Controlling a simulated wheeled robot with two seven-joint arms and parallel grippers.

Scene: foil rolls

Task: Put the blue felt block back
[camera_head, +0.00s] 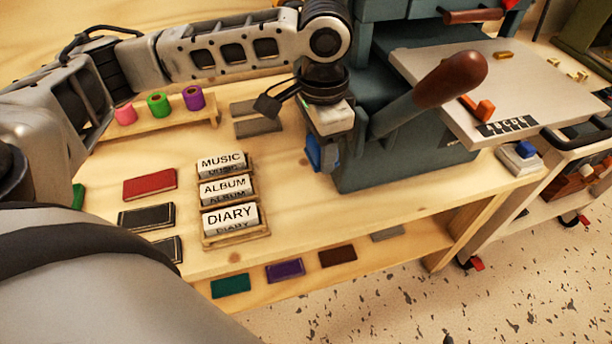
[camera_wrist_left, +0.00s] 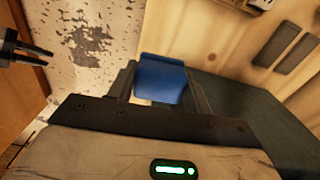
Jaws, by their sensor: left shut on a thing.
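The blue felt block (camera_wrist_left: 160,78) sits between the two fingers of my left gripper (camera_wrist_left: 161,84) in the left wrist view. In the head view my left gripper (camera_head: 323,155) points down in front of the dark machine, above the wooden bench. Part of the blue block (camera_head: 313,152) shows at its fingertips. The gripper is shut on the block. Whether the block touches the bench or the machine cannot be told.
The dark teal machine (camera_head: 400,155) with a brown-handled lever (camera_head: 450,80) stands close to the right of the gripper. Label blocks stand in a wooden rack (camera_head: 236,238) at the front. Foil rolls (camera_head: 159,103) stand at the back left. Coloured pieces lie on the lower shelf (camera_head: 285,271).

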